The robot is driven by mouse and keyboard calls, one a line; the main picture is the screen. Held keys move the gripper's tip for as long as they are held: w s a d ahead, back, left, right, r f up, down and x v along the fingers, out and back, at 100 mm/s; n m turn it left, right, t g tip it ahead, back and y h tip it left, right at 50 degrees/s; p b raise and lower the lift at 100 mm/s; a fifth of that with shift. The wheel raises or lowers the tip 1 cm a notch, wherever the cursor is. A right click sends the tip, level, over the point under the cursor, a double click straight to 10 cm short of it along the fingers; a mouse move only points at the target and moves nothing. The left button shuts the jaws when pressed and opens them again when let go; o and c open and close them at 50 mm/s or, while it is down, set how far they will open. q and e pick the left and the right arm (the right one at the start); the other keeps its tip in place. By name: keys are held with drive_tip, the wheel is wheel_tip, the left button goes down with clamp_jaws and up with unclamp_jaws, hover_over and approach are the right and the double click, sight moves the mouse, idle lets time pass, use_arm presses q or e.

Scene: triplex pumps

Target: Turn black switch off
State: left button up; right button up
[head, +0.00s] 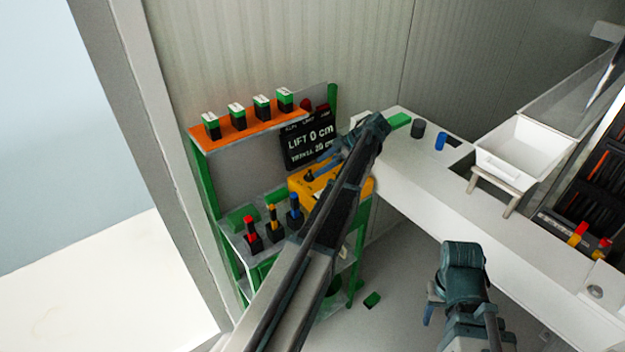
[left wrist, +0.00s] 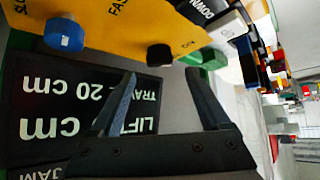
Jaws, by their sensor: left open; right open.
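The black switch (left wrist: 160,55) is a round dark knob on a yellow panel (left wrist: 110,25), which appears upside down in the left wrist view. The word ON is printed beside it. A blue knob (left wrist: 65,32) sits on the same panel. My left gripper (left wrist: 160,73) is open, and the black switch shows just beyond the gap between its fingertips. No contact is visible. In the head view my left gripper (head: 325,162) hangs over the yellow box (head: 358,187), and my arm hides part of it. My right gripper (head: 430,302) is low and apart from the box.
A black display (head: 308,138) reading LIFT 0 cm and TRAVEL 20 cm stands behind the box. A white bin (head: 512,150) sits on the white bench (head: 430,190) at right.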

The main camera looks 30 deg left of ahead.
sight(309, 173)
use_arm(q)
drive_tip(key=shift+b+x, duration=1.1)
drive_tip(key=shift+x, duration=1.15)
drive_tip(key=shift+r, duration=0.1)
clamp_jaws()
